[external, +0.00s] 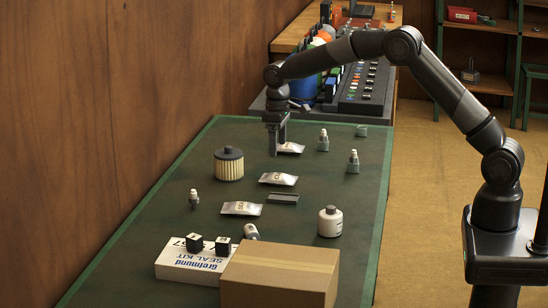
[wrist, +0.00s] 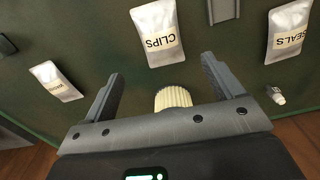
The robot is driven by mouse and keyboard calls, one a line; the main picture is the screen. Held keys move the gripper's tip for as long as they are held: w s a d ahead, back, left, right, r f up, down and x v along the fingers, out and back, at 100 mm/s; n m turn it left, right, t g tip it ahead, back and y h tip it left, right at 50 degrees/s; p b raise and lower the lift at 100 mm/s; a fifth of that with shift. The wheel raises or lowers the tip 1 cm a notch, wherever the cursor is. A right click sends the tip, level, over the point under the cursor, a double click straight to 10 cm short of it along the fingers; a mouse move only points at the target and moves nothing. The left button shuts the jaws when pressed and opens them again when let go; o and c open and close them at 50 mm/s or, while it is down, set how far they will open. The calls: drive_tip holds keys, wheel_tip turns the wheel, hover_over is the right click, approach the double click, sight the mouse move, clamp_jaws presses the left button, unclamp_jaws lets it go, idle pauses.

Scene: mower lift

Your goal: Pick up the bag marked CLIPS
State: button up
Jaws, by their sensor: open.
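The silvery CLIPS bag (wrist: 158,35) lies flat at the top middle of the wrist view, its label upside down. It appears to be the middle of three bags (external: 278,179) in the external view. My gripper (external: 276,145) points down above the bench, near the far bag. In the wrist view my gripper (wrist: 160,68) is open and empty, its fingers spread wide. The CLIPS bag is ahead of the fingertips, not between them.
The SEALS bag (wrist: 289,30) and another bag (wrist: 55,81) lie on either side. A pleated filter (external: 229,165) stands at left. A dark block (external: 284,198) lies close to the CLIPS bag. A white bottle (external: 330,221) and cardboard box (external: 280,276) are nearer the camera.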

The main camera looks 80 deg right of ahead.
sight(279, 174)
wheel_tip(279, 174, down, 10)
drive_tip(key=shift+s+a+f, duration=0.1)
drive_tip(key=shift+s+f, duration=0.05)
drive_tip(key=shift+f, duration=0.1)
drive_tip(key=c, duration=1.1)
drive_tip(key=shift+r, duration=0.1)
